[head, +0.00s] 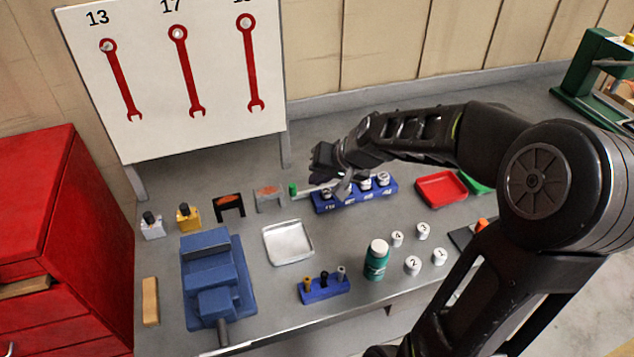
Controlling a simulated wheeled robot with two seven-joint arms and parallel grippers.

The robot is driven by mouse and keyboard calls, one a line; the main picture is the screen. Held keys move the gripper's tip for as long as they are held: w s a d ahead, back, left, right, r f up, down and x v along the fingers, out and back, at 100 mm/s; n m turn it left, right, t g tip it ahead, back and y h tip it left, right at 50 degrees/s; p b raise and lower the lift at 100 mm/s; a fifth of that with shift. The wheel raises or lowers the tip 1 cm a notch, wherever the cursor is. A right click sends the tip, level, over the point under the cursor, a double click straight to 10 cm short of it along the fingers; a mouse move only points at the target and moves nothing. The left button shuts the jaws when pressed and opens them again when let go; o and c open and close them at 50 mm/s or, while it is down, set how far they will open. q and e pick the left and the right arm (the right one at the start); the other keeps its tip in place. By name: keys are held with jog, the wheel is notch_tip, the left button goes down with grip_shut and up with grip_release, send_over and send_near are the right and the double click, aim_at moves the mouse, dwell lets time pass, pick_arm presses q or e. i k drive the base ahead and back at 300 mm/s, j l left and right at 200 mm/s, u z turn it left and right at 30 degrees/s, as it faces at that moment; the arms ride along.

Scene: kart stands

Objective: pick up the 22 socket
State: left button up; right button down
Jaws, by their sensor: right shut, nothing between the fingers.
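A blue socket rail (354,197) lies at the back of the grey bench, with several metal sockets (383,179) standing in it. The labels on its front are too small to read surely, so I cannot tell which one is the 22 socket. My right gripper (343,190) reaches in from the right over the left half of the rail. It is shut and empty, and its fingers partly hide the sockets there. I cannot tell whether it touches one. My left gripper is not in view.
A green-ended tool (293,190) lies left of the rail, a red tray (441,189) right of it. In front are a silver tray (288,242), a green bottle (376,260), numbered white pieces (412,265) and a small blue holder (324,290). A blue vise (214,280) stands left.

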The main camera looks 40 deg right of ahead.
aim_at(363, 186)
jog(key=k+l, duration=0.1)
jog(key=k, duration=0.4)
jog(key=k+l, duration=0.1)
jog(key=k, duration=0.4)
